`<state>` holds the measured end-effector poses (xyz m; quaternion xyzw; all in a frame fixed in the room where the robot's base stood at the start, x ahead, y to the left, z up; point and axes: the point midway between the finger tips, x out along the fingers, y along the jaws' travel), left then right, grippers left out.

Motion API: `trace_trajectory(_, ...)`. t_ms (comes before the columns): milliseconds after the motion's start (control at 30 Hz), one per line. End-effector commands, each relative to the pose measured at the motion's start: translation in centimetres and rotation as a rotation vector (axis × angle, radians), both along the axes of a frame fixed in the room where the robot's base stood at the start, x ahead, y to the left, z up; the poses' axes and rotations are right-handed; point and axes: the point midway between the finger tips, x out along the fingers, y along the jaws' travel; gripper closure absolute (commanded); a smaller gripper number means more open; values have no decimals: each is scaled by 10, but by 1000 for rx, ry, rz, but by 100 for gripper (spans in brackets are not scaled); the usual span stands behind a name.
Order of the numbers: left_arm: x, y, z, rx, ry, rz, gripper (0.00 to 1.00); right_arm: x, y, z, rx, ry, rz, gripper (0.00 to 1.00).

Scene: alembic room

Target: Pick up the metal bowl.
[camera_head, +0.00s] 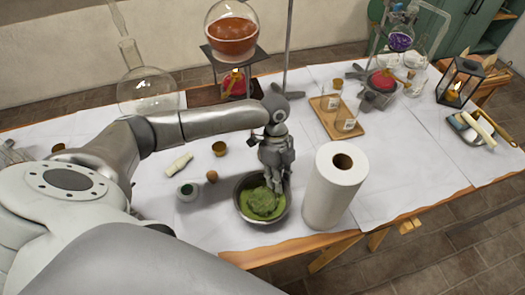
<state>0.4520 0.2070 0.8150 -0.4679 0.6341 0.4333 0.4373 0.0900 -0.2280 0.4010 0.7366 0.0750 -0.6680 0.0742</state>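The metal bowl (244,183) stands near the front edge of the cloth-covered table, with a green lumpy mass (262,203) inside it. My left gripper (279,186) points down over the far right part of the bowl, with its fingertips at or just inside the rim. The fingers overlap in this view, so I cannot tell how far apart they are or whether they touch the rim. The gripper hides part of the bowl's far side. My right gripper is not in view.
A paper towel roll (335,190) stands upright close to the bowl's right. A small jar (187,191), a brown egg-like object (212,176) and a small brass cup (219,148) are to the left. A wooden tray (325,118) lies behind.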

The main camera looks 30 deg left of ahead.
Motion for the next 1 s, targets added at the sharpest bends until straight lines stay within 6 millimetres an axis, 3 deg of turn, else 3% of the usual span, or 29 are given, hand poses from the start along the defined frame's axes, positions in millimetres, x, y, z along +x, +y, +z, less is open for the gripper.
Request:
trace_trajectory(33, 0, 0, 0, 0, 0, 0, 79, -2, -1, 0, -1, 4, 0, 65)
trace_trajectory(200, 0, 0, 0, 0, 0, 0, 100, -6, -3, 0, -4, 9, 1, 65)
trace_trajectory(633, 1, 0, 5, -1, -2, 2, 100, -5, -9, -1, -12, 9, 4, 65)
trace_trajectory(767, 2, 0, 24, -3, -5, 1, 100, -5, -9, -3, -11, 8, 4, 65)
trace_trajectory(1000, 1, 0, 72, -2, -4, 0, 100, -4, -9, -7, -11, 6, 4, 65)
